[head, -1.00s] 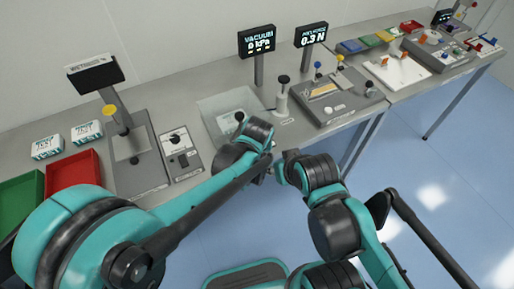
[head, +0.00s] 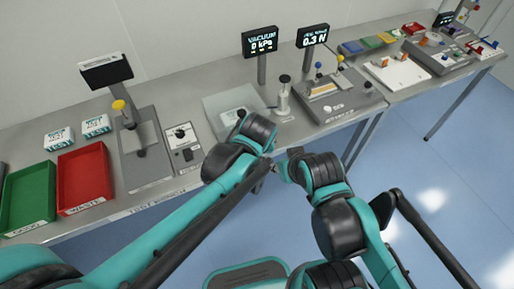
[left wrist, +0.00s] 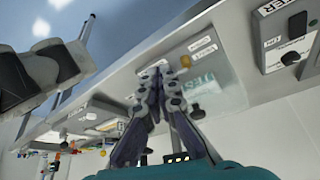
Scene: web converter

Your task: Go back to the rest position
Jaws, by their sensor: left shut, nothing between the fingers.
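My left gripper (left wrist: 160,75) shows in the left wrist view, with its two fingers shut together and nothing between them. Its fingertips lie in front of the bench edge in that picture; I cannot tell the gap. In the head view, my left arm (head: 190,215) reaches from the lower left to a dark joint (head: 245,145) in front of the bench, and its fingers cannot be made out. My right arm (head: 335,205) is folded at the lower middle, close beside the left one. Its gripper cannot be made out.
The grey bench (head: 165,200) holds a green tray (head: 30,192), a red tray (head: 85,178), a test stand (head: 147,155), a vacuum display (head: 259,41) and a force display (head: 312,36). More fixtures stand at the right. Blue floor (head: 440,190) is open at the right.

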